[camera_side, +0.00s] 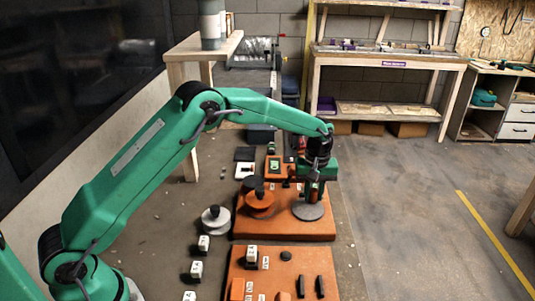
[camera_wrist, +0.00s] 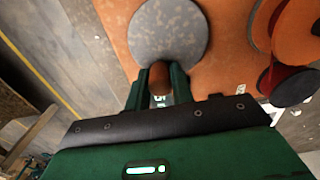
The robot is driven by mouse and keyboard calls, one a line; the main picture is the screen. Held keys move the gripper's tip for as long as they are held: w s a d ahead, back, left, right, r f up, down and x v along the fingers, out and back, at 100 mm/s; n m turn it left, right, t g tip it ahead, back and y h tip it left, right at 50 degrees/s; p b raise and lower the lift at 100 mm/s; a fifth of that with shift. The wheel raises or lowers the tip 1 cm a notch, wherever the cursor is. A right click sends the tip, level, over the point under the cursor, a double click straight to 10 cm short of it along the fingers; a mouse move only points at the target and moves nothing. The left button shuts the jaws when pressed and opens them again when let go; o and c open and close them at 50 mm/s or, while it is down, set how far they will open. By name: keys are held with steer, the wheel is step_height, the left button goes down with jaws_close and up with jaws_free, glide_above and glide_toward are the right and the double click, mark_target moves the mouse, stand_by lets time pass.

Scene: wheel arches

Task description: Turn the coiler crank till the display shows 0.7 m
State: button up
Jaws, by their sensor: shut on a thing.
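The coiler is an orange board (camera_side: 325,228) with an orange spool (camera_side: 260,203) and a grey crank disc (camera_side: 308,211). My gripper (camera_side: 314,196) points down over the disc. In the wrist view my gripper (camera_wrist: 160,70) has a finger on each side of a brown crank handle (camera_wrist: 160,79) at the edge of the grey disc (camera_wrist: 168,35). A small display (camera_side: 274,166) with a green lit figure stands at the back of the board. Its number is too small to read.
A grey-white spool (camera_side: 216,219) stands left of the board. A second orange board (camera_side: 275,277) with blocks and black pegs lies in front. Several white labelled blocks (camera_side: 196,268) line the left side. The floor at right is clear.

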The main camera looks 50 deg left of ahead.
mark_target(319, 209)
steer(key=shift+d, duration=0.25)
steer(key=shift+s+d, duration=0.1)
steer(key=shift+d, duration=0.6)
steer(key=shift+s+d, duration=0.1)
steer(key=shift+d, duration=0.1)
steer(key=shift+s+d, duration=0.35)
steer(key=shift+d, duration=0.15)
steer(key=shift+s, duration=0.15)
